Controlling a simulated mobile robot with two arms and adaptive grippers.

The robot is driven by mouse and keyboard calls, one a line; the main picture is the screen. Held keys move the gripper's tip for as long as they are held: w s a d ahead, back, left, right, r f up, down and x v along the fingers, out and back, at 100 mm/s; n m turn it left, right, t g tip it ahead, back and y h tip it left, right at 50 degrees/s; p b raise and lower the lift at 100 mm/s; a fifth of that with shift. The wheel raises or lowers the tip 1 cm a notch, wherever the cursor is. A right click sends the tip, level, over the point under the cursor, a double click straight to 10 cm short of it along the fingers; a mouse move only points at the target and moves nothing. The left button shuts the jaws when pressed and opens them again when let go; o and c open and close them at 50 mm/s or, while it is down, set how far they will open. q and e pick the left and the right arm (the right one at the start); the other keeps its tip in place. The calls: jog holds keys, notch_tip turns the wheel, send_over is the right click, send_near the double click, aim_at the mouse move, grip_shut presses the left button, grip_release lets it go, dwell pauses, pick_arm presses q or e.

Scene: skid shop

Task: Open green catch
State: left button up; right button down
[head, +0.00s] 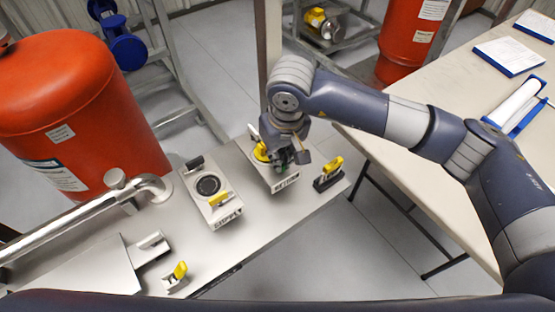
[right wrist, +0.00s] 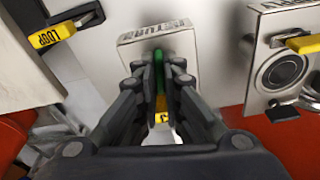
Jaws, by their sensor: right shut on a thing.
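The green catch (right wrist: 158,62) sits on a small pale panel (right wrist: 183,39) with a partly hidden label that looks like "RETURN". Only slivers of the catch show between my fingers. My right gripper (right wrist: 160,78) is shut on the green catch. In the head view, my right gripper (head: 291,158) reaches down over the same panel (head: 287,182), covering much of it. A yellow part (head: 261,152) shows behind the fingers there, and also between them in the wrist view (right wrist: 162,104). My left gripper is not in view.
A second panel (head: 226,213) with a round black port and yellow catch stands to the left. A yellow-handled part marked "LOOP" (right wrist: 55,34) is close to the right gripper; a red tank (head: 75,90) and silver pipe (head: 80,212) are at the left.

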jog(key=shift+m+b, duration=0.35)
jog(key=shift+m, duration=0.45)
jog(key=shift+f+m+b, duration=0.15)
jog(key=shift+m+b, duration=0.45)
jog(key=shift+m, duration=0.2)
jog(key=shift+m+h+b, duration=0.3)
jog(key=shift+m+b, duration=0.1)
jog(key=shift+m, duration=0.6)
